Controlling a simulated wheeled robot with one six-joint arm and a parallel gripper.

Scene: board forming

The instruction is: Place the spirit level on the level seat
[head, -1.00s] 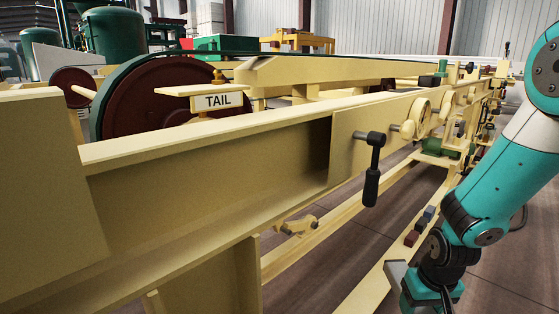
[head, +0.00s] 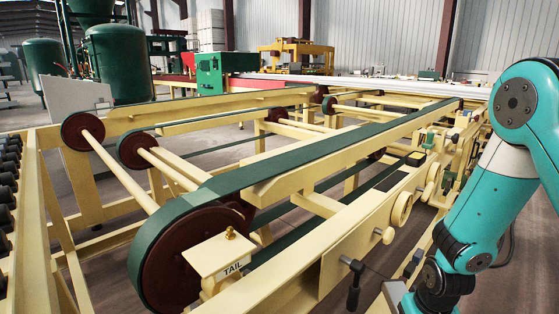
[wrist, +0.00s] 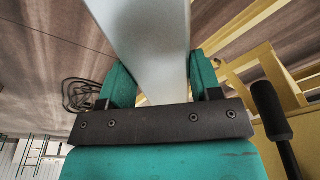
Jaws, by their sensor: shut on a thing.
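My gripper (wrist: 161,82) shows in the wrist view, its two teal fingers shut on a long, smooth, pale grey bar (wrist: 148,42). The bar runs up out of the top of that view, and I take it to be the spirit level; no vial shows on it. In the head view my gripper is cut off by the bottom edge, below the arm at the right. A flat black pad (head: 392,182) lies on the cream frame to the left of the arm. I cannot tell whether it is the level seat.
A cream plate labelled TAIL (head: 219,254), with a brass knob, stands by the green belt (head: 300,167). Cream handwheels (head: 402,210) and a black-handled crank (head: 353,285) stick out from the frame's side. A hose (wrist: 82,95) lies on the floor.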

